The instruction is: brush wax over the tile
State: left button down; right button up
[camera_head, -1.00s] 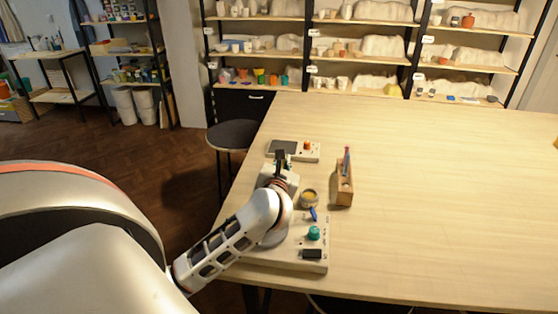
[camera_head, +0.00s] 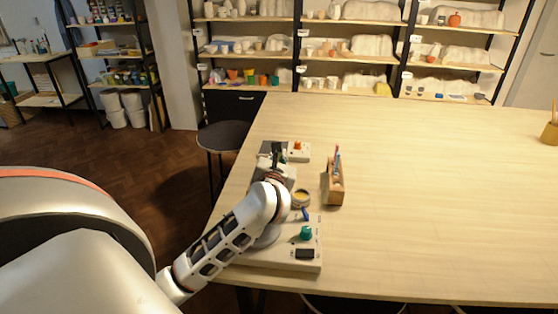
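My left gripper (camera_head: 277,152) is at the end of the arm from the left, over the left part of the table and in front of a flat panel device with an orange knob (camera_head: 298,146). Its dark fingers are small and partly overlap the device, so I cannot tell whether they are open or hold anything. A wooden block (camera_head: 334,190) with upright brush-like sticks (camera_head: 337,158) stands to its right. A small round pot with yellowish contents (camera_head: 300,198), perhaps wax, sits beside my wrist. I cannot make out a tile. My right gripper is not in view.
A white appliance with a teal knob (camera_head: 306,250) lies near the table's front left, partly under my forearm. The middle and right of the wooden table (camera_head: 430,190) are clear. A yellow container (camera_head: 551,132) stands at the right edge. A dark stool (camera_head: 225,136) stands left of the table.

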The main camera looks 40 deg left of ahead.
pick_arm(q)
jog(key=shift+r, duration=1.95)
jog(key=shift+s, duration=0.1)
